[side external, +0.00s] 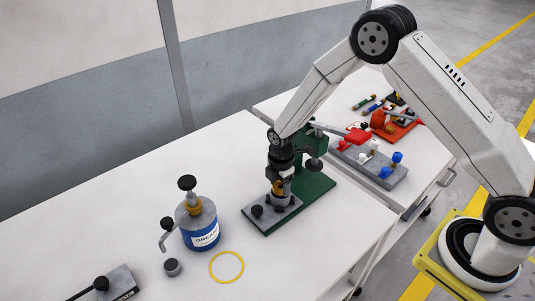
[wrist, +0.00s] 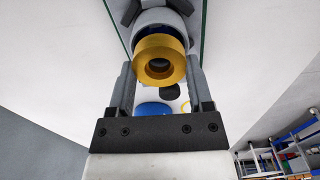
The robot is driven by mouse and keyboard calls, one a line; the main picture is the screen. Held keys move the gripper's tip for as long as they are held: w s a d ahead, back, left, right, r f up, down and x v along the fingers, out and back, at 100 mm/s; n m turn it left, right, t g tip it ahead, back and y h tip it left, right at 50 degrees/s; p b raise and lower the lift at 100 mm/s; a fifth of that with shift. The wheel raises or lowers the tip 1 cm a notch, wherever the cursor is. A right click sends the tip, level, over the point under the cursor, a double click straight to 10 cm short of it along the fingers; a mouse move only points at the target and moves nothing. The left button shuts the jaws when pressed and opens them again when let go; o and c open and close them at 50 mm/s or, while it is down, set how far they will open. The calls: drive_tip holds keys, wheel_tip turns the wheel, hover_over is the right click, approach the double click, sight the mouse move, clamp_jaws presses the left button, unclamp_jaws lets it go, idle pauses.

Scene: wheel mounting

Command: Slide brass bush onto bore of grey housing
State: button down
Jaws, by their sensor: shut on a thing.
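The brass bush (wrist: 160,68) is a gold ring with a dark central hole, held between the two fingers of my gripper (wrist: 161,75) in the wrist view. In the side view the bush (side external: 279,187) shows small below my gripper (side external: 281,180), which points straight down. The grey housing (wrist: 162,17) is a round light-grey part directly beyond the bush, with a dark ring between them. The bush hides the bore, and I cannot tell whether it is seated or only close. In the side view the grey block with black knobs (side external: 264,219) lies under my gripper on a green base (side external: 316,187).
A grease can (side external: 197,225), a yellow ring (side external: 227,267) and a small grey cylinder (side external: 172,267) stand left of the green base. A grey tray with red, white and blue parts (side external: 378,172) is on the second table at right.

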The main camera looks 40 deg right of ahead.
drive_tip(key=shift+f, duration=0.75)
idle(0.3)
unclamp_jaws()
drive_tip(key=shift+r, duration=3.95)
